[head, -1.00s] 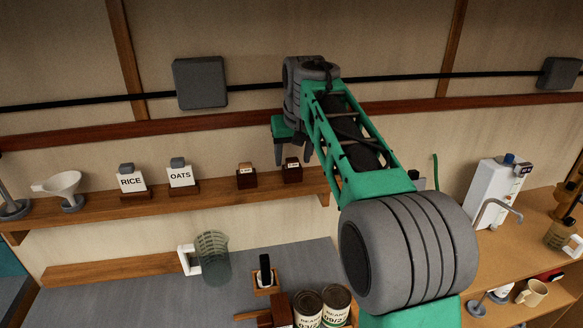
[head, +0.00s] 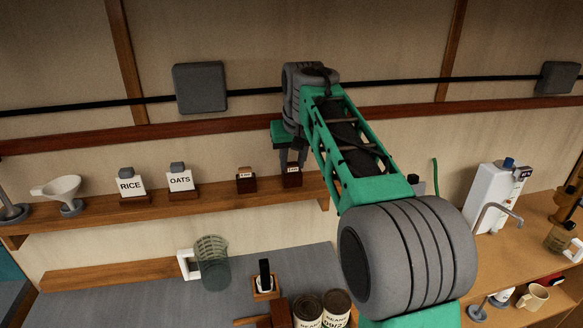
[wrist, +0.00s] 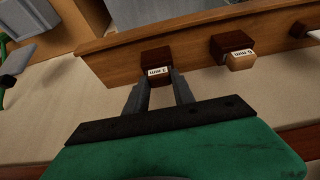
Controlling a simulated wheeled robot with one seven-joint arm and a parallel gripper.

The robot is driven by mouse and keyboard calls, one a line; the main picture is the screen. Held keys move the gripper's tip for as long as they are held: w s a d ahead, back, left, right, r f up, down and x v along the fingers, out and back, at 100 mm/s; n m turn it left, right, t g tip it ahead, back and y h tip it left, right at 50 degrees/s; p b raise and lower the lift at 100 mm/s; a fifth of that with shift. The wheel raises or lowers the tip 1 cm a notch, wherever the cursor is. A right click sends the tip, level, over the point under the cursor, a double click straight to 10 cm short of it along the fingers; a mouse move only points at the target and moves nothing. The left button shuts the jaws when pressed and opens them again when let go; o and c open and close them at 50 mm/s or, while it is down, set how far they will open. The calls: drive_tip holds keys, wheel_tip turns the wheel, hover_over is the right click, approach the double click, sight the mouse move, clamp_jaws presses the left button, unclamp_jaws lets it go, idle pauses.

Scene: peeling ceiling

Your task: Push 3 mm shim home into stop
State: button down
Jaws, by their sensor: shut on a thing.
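The 3 mm shim shows by its white "3 mm" label (wrist: 157,70) at the front of a dark brown stop block (wrist: 156,54) on the wooden shelf. My gripper (wrist: 160,75) has its two grey fingertips on either side of the labelled end, shut on the shim. In the head view, my gripper (head: 291,160) reaches down to the right-hand small block (head: 292,182) near the shelf's right end. The fingers hide part of the shim, and I cannot tell how deep it sits in the stop.
A second dark stop (wrist: 231,42) with a lighter "6 mm" shim (wrist: 241,60) jutting from it stands beside it. RICE (head: 130,185) and OATS (head: 180,180) tags and a funnel (head: 63,187) are farther left on the shelf (head: 217,195). A dark rail (head: 230,122) crosses the wall above.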

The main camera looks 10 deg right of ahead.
sight(293, 164)
drive_tip(key=shift+r+p, duration=1.15)
drive_tip(key=shift+r, duration=3.25)
